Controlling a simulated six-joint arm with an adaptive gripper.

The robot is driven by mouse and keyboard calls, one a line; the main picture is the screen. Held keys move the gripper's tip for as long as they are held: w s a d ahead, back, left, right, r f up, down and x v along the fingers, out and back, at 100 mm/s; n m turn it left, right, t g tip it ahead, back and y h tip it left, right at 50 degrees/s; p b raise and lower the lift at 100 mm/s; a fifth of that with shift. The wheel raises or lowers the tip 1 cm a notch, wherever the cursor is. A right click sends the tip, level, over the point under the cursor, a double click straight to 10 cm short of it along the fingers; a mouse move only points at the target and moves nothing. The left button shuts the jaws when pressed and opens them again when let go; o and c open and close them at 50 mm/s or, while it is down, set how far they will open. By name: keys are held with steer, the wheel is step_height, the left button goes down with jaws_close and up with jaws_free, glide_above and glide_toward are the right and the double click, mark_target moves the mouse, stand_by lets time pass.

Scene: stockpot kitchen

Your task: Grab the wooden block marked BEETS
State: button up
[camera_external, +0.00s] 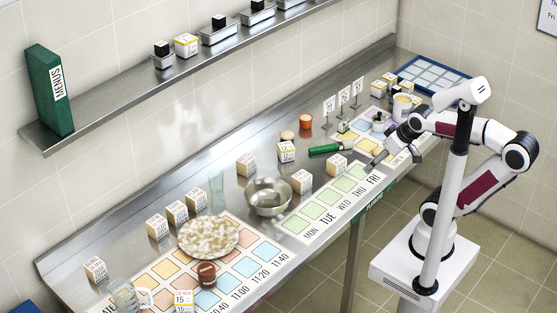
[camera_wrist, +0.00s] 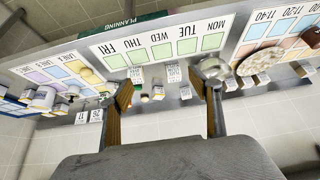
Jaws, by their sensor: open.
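Several light wooden blocks with printed labels stand on the steel counter. They include a block by the bowl's far side (camera_external: 246,165), a block right of the bowl (camera_external: 302,181), a block near the green marker (camera_external: 336,165), a row of blocks at left (camera_external: 177,212) and a far-left block (camera_external: 95,270). The lettering is too small to tell which says BEETS. My gripper (camera_external: 386,156) is over the right part of the counter, beyond the weekday mat's FRI end. In the wrist view my gripper (camera_wrist: 163,92) is open, with nothing between its fingers and blocks visible beyond.
A metal bowl (camera_external: 268,197), a plate of pale food (camera_external: 208,238) and a glass mug (camera_external: 125,294) stand on the counter. Small number stands (camera_external: 343,98) and jars (camera_external: 402,106) crowd the right. A shelf (camera_external: 160,87) runs along the wall above.

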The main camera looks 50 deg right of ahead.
steer(key=w+a+f+t, duration=0.1)
steer(key=w+a+t, duration=0.1)
steer(key=w, duration=1)
steer(key=w+a+f+t, duration=0.1)
steer(key=w, duration=1.1)
steer(key=n+t+y, duration=0.1)
steer(key=t, duration=0.3)
glide_toward(245, 158)
steer(key=shift+x, duration=0.9)
steer(key=shift+f, duration=0.1)
steer(key=shift+x, duration=1.25)
